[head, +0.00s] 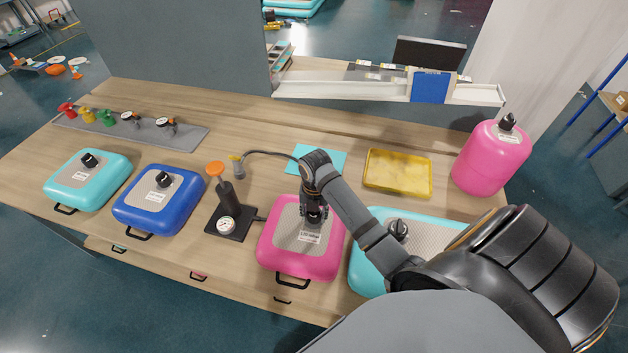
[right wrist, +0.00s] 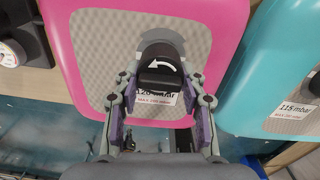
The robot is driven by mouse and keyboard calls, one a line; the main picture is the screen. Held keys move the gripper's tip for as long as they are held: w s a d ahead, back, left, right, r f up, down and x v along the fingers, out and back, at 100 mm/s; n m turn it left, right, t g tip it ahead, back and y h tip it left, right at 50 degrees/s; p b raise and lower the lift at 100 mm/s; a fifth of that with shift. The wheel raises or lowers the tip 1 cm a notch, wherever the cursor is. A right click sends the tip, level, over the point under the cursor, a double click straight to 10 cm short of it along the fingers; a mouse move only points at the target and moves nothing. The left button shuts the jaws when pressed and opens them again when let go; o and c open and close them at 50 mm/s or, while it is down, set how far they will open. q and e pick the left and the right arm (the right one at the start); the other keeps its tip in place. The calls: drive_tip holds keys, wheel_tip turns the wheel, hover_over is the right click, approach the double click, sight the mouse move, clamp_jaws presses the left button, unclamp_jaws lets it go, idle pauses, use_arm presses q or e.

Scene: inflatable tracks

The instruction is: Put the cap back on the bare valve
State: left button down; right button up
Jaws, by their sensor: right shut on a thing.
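My right gripper (head: 314,214) is over the middle of the pink cushion (head: 275,253), pointing down. It is shut on a black cap (right wrist: 160,74) with a white curved arrow, which shows between the fingers in the right wrist view. The pink cushion (right wrist: 82,40) has a grey textured panel and a pressure label (right wrist: 156,97) partly behind the cap. The valve beneath the cap is hidden, and I cannot tell whether the cap is seated on it. The teal (head: 90,160), blue (head: 164,179) and right-hand teal (head: 398,229) cushions each show a black cap. My left gripper is not in view.
A hand pump with gauge (head: 229,225) stands left of the pink cushion, its hose running behind. A yellow tray (head: 397,174), a cyan mat (head: 334,162) and a pink canister (head: 491,160) are at the back. A strip of coloured fittings (head: 140,130) lies back left.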

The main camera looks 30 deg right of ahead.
drive_tip(key=shift+f, duration=0.45)
drive_tip(key=shift+r+n+p, duration=0.2)
drive_tip(key=shift+n+p, duration=0.25)
drive_tip(key=shift+n, duration=0.65)
drive_tip(key=n, duration=0.3)
drive_tip(key=shift+d+f+p, duration=0.15)
drive_tip(key=shift+p, duration=0.15)
drive_tip(key=o, duration=1.2)
drive_tip(key=shift+c, duration=0.2)
